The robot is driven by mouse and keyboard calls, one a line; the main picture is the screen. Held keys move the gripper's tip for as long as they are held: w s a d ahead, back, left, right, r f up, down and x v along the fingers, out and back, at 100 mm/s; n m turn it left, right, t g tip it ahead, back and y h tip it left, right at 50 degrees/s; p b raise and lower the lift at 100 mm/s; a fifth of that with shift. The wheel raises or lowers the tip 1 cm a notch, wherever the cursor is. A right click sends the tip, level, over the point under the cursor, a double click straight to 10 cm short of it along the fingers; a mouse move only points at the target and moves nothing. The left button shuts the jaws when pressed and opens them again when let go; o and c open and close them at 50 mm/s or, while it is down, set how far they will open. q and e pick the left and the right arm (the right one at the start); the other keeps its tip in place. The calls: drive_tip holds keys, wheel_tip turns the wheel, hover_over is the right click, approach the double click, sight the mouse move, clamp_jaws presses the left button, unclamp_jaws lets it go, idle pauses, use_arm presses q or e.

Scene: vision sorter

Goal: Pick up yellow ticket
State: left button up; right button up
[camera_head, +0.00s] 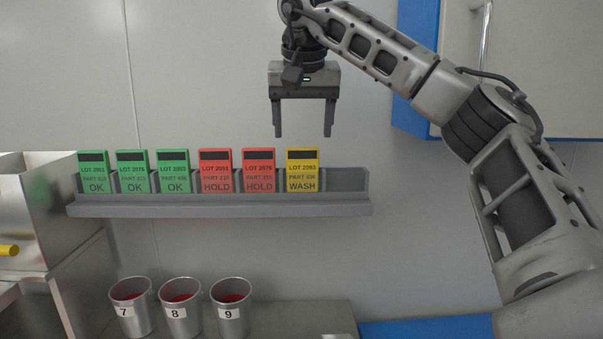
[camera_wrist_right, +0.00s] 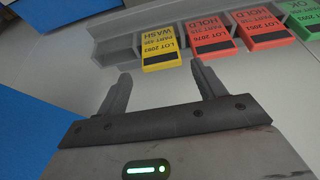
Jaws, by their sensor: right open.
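The yellow ticket (camera_head: 302,171) reads "LOT 2093, PART 436, WASH" and stands upright in a slot of the grey wall rack (camera_head: 230,206), right of the red tickets. My right gripper (camera_head: 303,134) is open and empty, pointing down above the yellow ticket and apart from it. In the right wrist view the yellow ticket (camera_wrist_right: 161,48) lies ahead of the open fingers (camera_wrist_right: 160,85), upside down in the picture. My left gripper is not in view.
Two red HOLD tickets (camera_head: 258,171) stand left of the yellow one, then several green OK tickets (camera_head: 132,172). The rightmost slot (camera_head: 345,180) is empty. Metal cups (camera_head: 180,310) numbered 7, 8 and 9 stand on the counter below. A blue-edged cabinet (camera_head: 418,70) hangs at upper right.

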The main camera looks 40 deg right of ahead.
sight(303, 148)
drive_tip(key=shift+x, duration=1)
drive_tip(key=shift+w+d+p+x, duration=0.2)
drive_tip(key=shift+p+x, duration=0.1)
drive_tip(key=shift+x, duration=1.05)
drive_tip(key=shift+w+d+p+x, duration=0.15)
drive_tip(key=shift+p+x, duration=0.15)
drive_tip(key=shift+x, duration=1.05)
drive_tip(key=shift+r, duration=0.2)
drive_tip(key=shift+c, duration=0.3)
drive_tip(key=c, duration=0.7)
